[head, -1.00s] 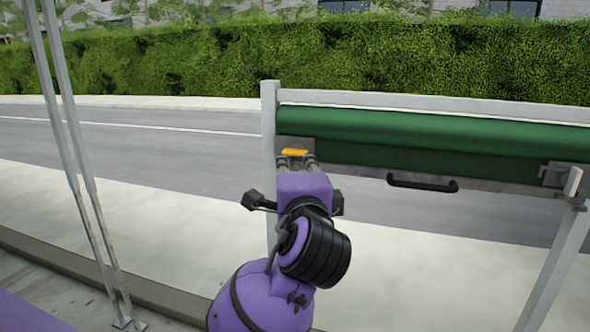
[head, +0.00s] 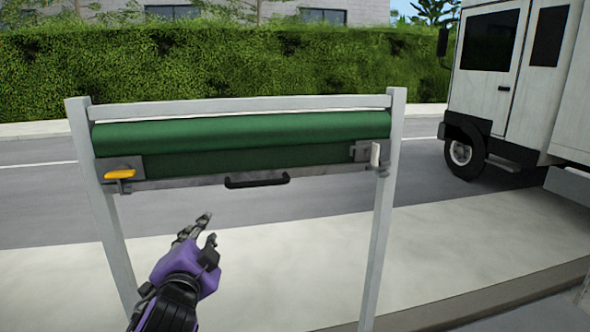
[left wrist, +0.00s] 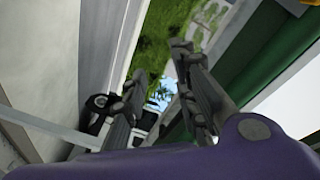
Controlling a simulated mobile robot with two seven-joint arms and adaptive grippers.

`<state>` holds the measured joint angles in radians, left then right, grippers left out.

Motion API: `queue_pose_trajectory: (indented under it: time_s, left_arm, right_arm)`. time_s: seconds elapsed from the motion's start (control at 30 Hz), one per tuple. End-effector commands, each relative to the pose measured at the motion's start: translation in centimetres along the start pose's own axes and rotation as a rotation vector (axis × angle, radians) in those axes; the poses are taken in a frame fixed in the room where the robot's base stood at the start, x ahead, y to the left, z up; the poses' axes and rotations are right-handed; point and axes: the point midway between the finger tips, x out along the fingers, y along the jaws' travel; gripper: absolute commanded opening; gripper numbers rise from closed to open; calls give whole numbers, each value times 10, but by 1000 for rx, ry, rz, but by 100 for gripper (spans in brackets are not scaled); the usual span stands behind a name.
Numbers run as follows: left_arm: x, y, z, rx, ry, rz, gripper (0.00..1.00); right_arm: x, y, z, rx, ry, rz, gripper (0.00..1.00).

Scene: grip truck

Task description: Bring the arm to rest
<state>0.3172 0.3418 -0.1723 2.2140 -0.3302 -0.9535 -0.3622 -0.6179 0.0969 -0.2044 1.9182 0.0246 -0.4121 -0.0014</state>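My left gripper (head: 208,229) reaches up from the bottom left in the head view, below the rolled green cover (head: 240,130). It appears apart from the frame, with nothing between its fingers. In the left wrist view the two dark fingers (left wrist: 160,78) are spread apart and empty. The cover hangs between two grey posts. A yellow latch (head: 120,175) sits at its left end and a white latch (head: 375,155) at its right end. A black handle (head: 257,180) is on its lower bar. My right gripper is in neither view.
A white truck (head: 490,95) stands at the right on the road. The left post (head: 108,220) and right post (head: 380,240) rise on either side of the gripper. A hedge (head: 250,65) runs behind the road. The pale pavement below the cover looks clear.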

Motion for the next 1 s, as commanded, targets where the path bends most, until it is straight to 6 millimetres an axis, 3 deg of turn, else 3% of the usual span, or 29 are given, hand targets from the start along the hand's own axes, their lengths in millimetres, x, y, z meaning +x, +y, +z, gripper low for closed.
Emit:
queue_pose_trajectory:
  time_s: [0.03, 0.1, 0.27, 0.37, 0.5, 0.7, 0.8, 0.9, 1.0]
  left_arm:
    - [-4, 38, 22, -77, -7, 67, 27]
    - [-13, 85, 47, -194, -12, 144, 27]
    - [-55, 182, 110, -457, -79, 286, 27]
    - [-94, 234, 150, -603, -153, 346, 27]
    - [-162, 296, 204, -762, -287, 403, 27]
    - [-262, 357, 265, -850, -496, 455, 27]
    - [-299, 371, 282, -859, -567, 467, 27]
    - [-321, 376, 291, -862, -607, 473, 27]
    - [-329, 378, 295, -861, -621, 475, 27]
  right_arm:
    - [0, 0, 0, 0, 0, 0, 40]
    - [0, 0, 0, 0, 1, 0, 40]
    - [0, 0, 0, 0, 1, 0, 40]
    - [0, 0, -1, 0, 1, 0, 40]
    - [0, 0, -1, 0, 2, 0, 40]
    - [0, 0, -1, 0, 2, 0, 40]
    - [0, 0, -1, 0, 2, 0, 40]
    - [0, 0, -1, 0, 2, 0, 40]
    - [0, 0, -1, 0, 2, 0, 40]
